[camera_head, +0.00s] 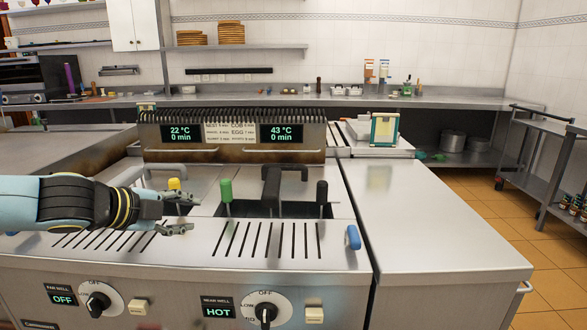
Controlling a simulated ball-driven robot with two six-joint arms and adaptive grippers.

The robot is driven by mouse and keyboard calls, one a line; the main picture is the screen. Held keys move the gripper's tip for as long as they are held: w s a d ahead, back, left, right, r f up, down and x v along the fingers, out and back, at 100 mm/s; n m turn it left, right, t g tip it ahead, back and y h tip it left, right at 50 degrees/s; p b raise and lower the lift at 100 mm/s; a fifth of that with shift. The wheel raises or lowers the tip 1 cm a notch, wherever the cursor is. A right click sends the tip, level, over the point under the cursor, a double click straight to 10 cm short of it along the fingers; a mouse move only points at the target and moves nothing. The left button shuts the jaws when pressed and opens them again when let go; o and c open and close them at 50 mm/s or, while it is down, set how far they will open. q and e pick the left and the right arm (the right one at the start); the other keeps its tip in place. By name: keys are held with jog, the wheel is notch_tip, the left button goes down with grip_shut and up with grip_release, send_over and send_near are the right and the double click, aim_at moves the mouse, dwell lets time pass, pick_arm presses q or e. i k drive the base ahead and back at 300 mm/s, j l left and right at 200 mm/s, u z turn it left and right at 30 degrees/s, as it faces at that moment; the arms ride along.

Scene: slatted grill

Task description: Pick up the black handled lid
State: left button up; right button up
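A black handle (271,187) stands up at the middle of the grill, behind and partly over a dark open well. The metal lid it seems to belong to is hard to tell from the steel around it. My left gripper (194,213) comes in from the left, to the left of the black handle and apart from it. Its two fingers are spread, with nothing between them. My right gripper is not in view.
A yellow knob (174,184) is behind my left gripper. A blue handle (353,237) sits at the slatted top's right edge. The steel counter (440,235) at right is clear.

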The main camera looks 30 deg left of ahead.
aim_at(299, 182)
jog(key=i+j, duration=0.1)
jog(key=i, duration=0.95)
